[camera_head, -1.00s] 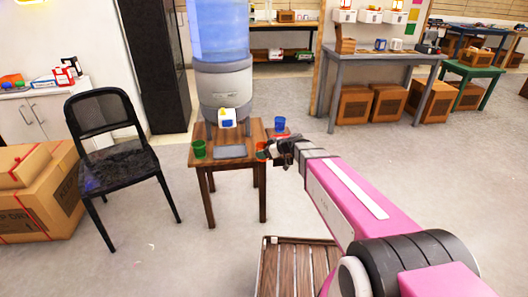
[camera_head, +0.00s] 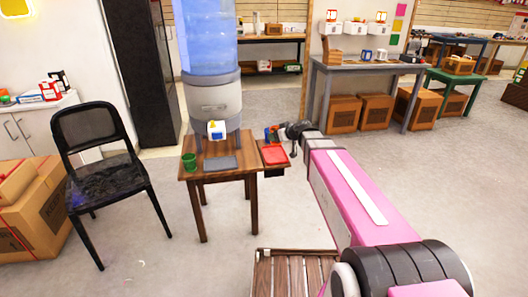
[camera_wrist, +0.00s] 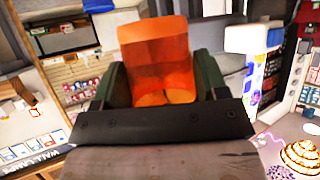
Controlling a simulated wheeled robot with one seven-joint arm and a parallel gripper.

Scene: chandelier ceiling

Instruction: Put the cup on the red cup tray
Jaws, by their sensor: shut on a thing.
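My gripper (camera_head: 284,132) is shut on an orange cup (camera_wrist: 157,65), which fills the space between its fingers in the wrist view. In the head view the gripper is above the right side of the small wooden table, and the held cup is small and partly hidden there. The red cup tray (camera_head: 274,155) lies flat at the table's right side, below and slightly left of the gripper. The held cup appears to be above the tray, not on it. A blue cup (camera_head: 269,134) shows just left of the gripper, partly covered.
A green cup (camera_head: 189,161) and a grey flat tray (camera_head: 220,163) are on the wooden table (camera_head: 210,175). A large water dispenser (camera_head: 214,100) stands behind them. A black chair (camera_head: 107,180) is at the left. A slatted wooden surface (camera_head: 290,275) is in front.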

